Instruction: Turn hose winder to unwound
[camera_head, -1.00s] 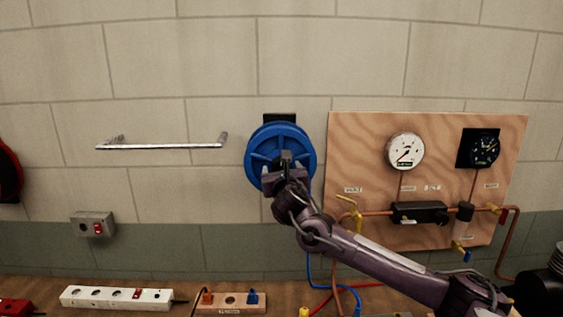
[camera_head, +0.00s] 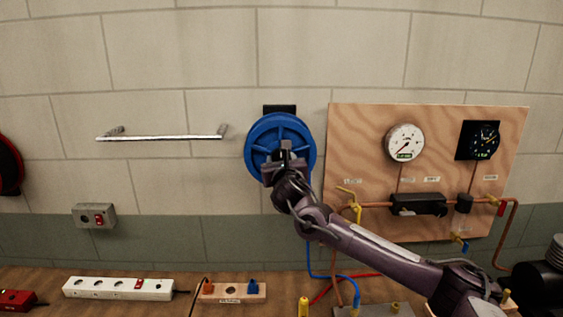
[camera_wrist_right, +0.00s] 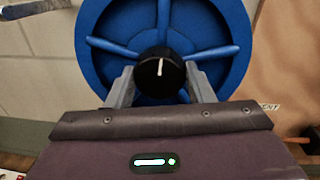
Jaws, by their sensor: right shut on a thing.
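The hose winder is a round blue spoked reel (camera_head: 262,135) on the wall, left of the wooden board. In the right wrist view, the blue reel (camera_wrist_right: 225,25) fills the upper middle, with a black knob (camera_wrist_right: 161,72) at its centre. The knob has a white mark pointing nearly straight up. My right gripper (camera_wrist_right: 160,85) is shut on the black knob, one finger on each side. In the head view my right gripper (camera_head: 284,157) covers the reel's centre and lower part. A blue hose (camera_head: 309,262) hangs below the reel. My left gripper is not in view.
The wooden board (camera_head: 375,140) with a gauge (camera_head: 404,143), a dark dial (camera_head: 478,140) and copper pipes is on the right. A metal rail (camera_head: 160,137) is on the left. The bench below holds a white power strip (camera_head: 118,288) and a socket block (camera_head: 232,293).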

